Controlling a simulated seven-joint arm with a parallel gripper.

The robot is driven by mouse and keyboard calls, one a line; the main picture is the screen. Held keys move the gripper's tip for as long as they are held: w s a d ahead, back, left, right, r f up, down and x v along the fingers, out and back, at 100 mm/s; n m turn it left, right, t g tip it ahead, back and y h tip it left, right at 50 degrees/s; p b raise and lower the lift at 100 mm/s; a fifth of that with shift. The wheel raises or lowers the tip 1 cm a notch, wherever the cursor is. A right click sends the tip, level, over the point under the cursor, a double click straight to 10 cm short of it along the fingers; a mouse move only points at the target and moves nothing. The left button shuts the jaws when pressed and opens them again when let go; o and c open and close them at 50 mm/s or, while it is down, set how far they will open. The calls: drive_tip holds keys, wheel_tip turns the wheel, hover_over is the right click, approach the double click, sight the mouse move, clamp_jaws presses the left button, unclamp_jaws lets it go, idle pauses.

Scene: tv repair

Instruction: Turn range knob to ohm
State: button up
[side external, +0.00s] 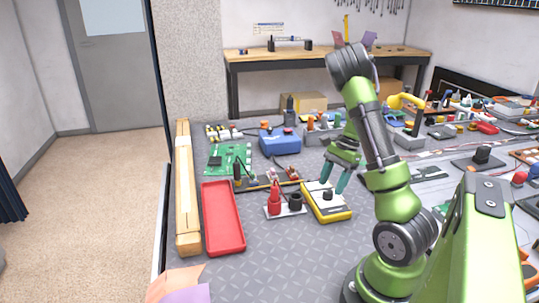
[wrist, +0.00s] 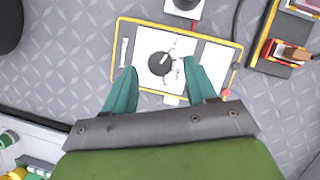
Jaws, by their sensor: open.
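The yellow-edged meter (side external: 327,202) lies on the grey patterned bench, and its white face (wrist: 149,34) shows in the wrist view. The black round range knob (wrist: 160,64) sits on that face with a pale pointer mark; the scale labels are too small to read. The knob also shows in the side view (side external: 327,194). My gripper (side external: 333,185) is above the meter, pointing down. In the wrist view its two teal fingers (wrist: 158,76) are apart, one toward each side of the knob, with nothing held. I cannot tell whether they touch the meter.
A red tray (side external: 222,218) and a wooden beam (side external: 187,190) lie farther left. A green circuit board (side external: 228,158) and blue box (side external: 279,141) are behind. Bare bench lies in front of the meter.

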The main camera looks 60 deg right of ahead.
sight(328, 195)
drive_tip(key=shift+x, duration=1.15)
drive_tip(key=c, duration=1)
drive_tip(key=shift+c, duration=0.2)
